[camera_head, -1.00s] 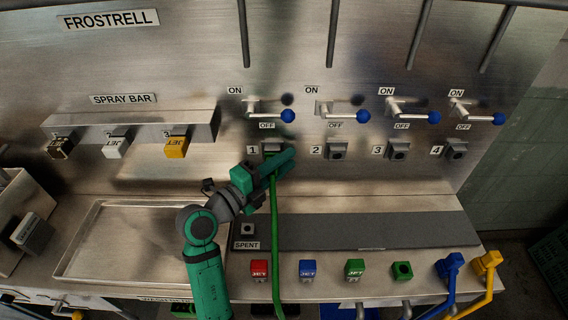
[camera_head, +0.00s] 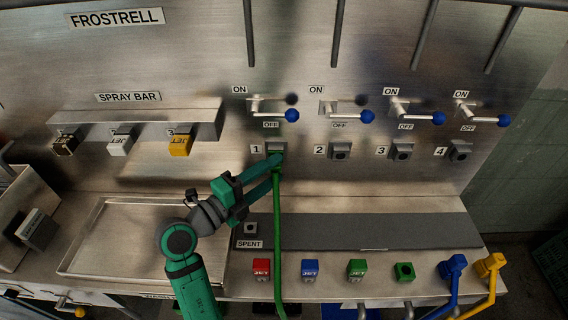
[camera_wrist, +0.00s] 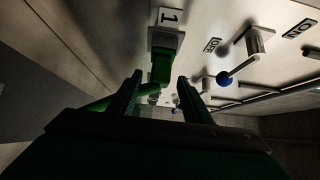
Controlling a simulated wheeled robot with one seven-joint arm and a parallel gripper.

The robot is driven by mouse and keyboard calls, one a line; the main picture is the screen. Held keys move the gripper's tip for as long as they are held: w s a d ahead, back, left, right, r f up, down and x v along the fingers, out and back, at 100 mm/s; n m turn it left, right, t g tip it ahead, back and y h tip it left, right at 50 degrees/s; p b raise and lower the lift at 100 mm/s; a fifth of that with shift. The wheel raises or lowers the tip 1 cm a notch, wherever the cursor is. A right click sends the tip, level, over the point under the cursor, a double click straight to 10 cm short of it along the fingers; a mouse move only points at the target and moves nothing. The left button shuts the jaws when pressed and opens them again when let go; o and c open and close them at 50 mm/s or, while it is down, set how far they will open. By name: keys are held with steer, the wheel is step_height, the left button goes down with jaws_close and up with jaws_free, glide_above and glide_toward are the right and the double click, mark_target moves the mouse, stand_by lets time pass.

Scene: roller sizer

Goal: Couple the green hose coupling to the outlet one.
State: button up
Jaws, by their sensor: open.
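The green hose coupling (camera_wrist: 161,70) sits against outlet 1 (camera_wrist: 167,38) in the wrist view, with no clear gap between them. Outlet 1 also shows in the head view (camera_head: 276,148), where my gripper partly covers the coupling. The green hose (camera_head: 277,230) hangs straight down from there past the front edge. My gripper (camera_head: 277,162) points up and right at the coupling. In the wrist view its two fingers (camera_wrist: 157,90) stand apart, one on each side below the coupling. I cannot tell whether either finger touches it.
Lever 1 (camera_head: 272,109) with a blue knob is above outlet 1. Outlets 2 (camera_head: 340,151), 3 (camera_head: 402,151) and 4 (camera_head: 460,150) are to the right. Red, blue and green JET blocks stand on the front ledge. An empty tray (camera_head: 80,272) lies left.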

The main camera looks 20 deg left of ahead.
mark_target(273, 171)
steer(key=shift+v, duration=2.6)
steer(key=shift+w+a, duration=0.1)
steer(key=shift+a, duration=0.05)
